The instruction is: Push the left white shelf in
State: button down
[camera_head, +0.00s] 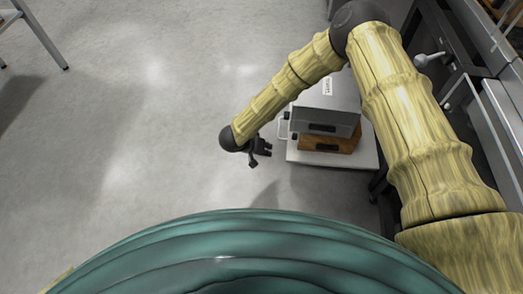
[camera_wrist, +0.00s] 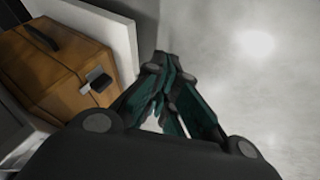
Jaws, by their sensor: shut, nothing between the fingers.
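A white shelf (camera_head: 300,156) sticks out over the floor at the right of the head view, with boxes on it. In the wrist view a white panel (camera_wrist: 124,50), probably part of this shelf, runs beside a brown case. My gripper (camera_head: 259,154) is just left of the shelf in the head view, with a small gap of floor between them. In the wrist view my gripper (camera_wrist: 160,70) is shut and empty, close to the panel's right side. I cannot tell whether it touches the panel. My arm hides part of the area behind the shelf.
A grey box (camera_head: 327,103) with a white label and a brown case (camera_head: 330,143) stand on the shelf. The brown case (camera_wrist: 55,70) fills the left of the wrist view. Dark table framing (camera_head: 455,80) is at the right. Open grey floor (camera_head: 130,140) lies to the left.

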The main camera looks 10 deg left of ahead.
jog(key=w+d+f+b, duration=0.1)
jog(key=d+f+b, duration=0.1)
jog(key=d, duration=0.3)
jog(key=shift+d+f+b, duration=0.2)
jog(key=shift+d+b, duration=0.05)
jog(key=shift+b, duration=0.2)
jog(key=shift+w, duration=0.1)
